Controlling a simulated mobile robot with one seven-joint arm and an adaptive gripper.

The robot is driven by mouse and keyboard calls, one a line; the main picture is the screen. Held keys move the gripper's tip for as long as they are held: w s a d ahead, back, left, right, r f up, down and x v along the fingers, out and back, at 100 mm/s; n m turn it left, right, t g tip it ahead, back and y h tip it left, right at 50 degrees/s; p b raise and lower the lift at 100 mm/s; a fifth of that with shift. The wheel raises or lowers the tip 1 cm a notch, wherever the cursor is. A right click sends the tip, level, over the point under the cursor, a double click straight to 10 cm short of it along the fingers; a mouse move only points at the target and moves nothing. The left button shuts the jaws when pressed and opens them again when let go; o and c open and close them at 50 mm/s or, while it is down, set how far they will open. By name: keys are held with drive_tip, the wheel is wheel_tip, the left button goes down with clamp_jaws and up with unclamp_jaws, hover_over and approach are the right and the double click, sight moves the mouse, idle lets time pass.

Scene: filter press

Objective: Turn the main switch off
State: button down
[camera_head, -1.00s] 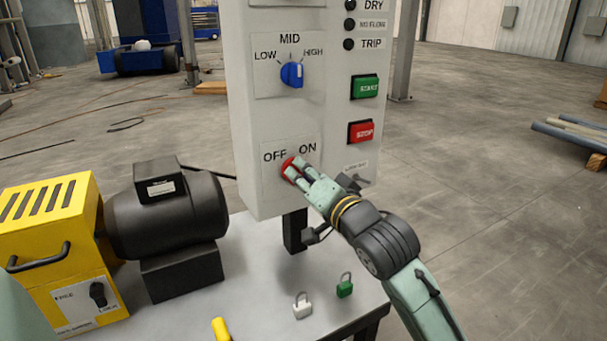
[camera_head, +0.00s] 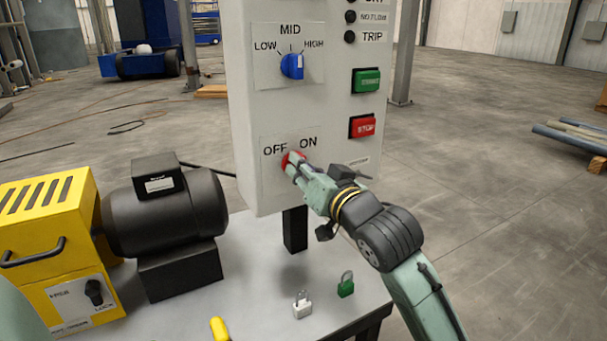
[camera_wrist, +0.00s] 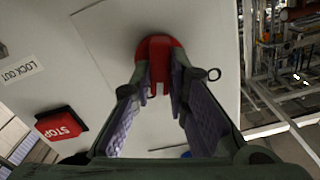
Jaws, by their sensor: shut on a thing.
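The main switch (camera_head: 290,158) is a red rotary knob low on the grey control panel (camera_head: 262,112), under the OFF and ON labels. My gripper (camera_head: 297,170) reaches it from the lower right, and its fingers hide most of the knob in the head view. In the wrist view the red knob (camera_wrist: 160,50) shows at the top middle, with a finger of my gripper (camera_wrist: 160,85) on each side of its grip. The fingers are shut on the knob. The exact direction of its pointer is hidden.
Above are a blue LOW-MID-HIGH selector (camera_head: 292,66), a green START button (camera_head: 366,81) and a red STOP button (camera_head: 362,126). Below, a white padlock (camera_head: 302,305) and a green padlock (camera_head: 346,285) stand on the table (camera_head: 255,285). A black motor (camera_head: 180,215) is at left.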

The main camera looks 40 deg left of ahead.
drive_tip(key=n+b, duration=0.2)
drive_tip(key=n, duration=0.2)
drive_tip(key=n+b, duration=0.2)
drive_tip(key=n, duration=0.2)
drive_tip(key=n+b, duration=0.1)
drive_tip(key=n, duration=0.3)
drive_tip(key=shift+s+a+f+b, duration=0.1)
drive_tip(key=shift+s+b, duration=0.15)
drive_tip(key=shift+b, duration=0.15)
drive_tip(key=shift+n, duration=0.4)
drive_tip(key=c, duration=1.6)
unclamp_jaws()
drive_tip(key=shift+o, duration=0.2)
drive_tip(key=v, duration=1.2)
